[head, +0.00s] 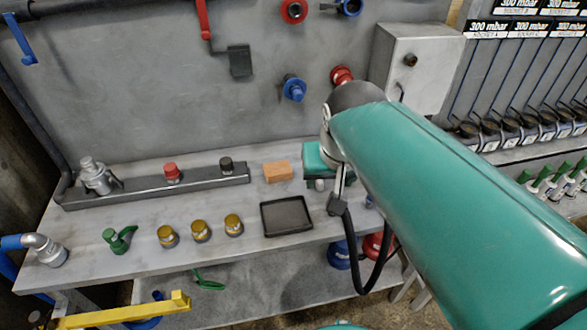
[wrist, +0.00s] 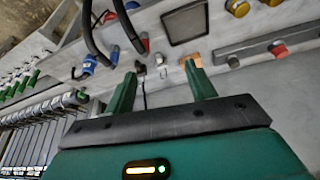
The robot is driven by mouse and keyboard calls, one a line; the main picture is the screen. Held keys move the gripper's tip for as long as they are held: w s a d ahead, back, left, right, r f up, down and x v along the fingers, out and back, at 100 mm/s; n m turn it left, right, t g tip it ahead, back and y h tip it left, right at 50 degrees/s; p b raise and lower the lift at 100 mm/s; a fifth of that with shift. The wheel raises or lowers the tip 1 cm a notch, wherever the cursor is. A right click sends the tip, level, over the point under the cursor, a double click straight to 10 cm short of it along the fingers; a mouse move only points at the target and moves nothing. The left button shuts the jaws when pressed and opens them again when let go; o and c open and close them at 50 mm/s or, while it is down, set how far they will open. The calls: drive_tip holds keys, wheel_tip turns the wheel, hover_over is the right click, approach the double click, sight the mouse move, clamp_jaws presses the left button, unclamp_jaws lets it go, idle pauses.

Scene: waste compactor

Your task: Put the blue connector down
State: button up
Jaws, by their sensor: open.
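My gripper (wrist: 160,70) is open in the wrist view, with nothing visibly held between its two green fingers. In the head view my own green arm hides most of it; only part of its green body (head: 318,158) shows above the workbench. Two blue connectors, one nearer (wrist: 88,66) and one farther (wrist: 113,54), lie left of the fingers in the wrist view, beside dark hoses and apart from the fingers. In the head view a small blue part (head: 370,202) shows at the bench's right edge, mostly behind my arm. Which one is the task's connector I cannot tell.
The workbench (head: 130,225) holds a black tray (head: 287,216), an orange block (head: 277,171), several brass caps (head: 200,231) and a green valve (head: 118,240). Blue (head: 294,88) and red (head: 341,76) wall fittings are behind. A grey box (head: 415,65) stands at the back right.

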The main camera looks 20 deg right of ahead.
drive_tip(key=s+a+f+n+t+y, duration=0.1)
drive_tip(key=s+a+n, duration=0.2)
drive_tip(key=s+a, duration=0.2)
drive_tip(key=shift+f, duration=0.2)
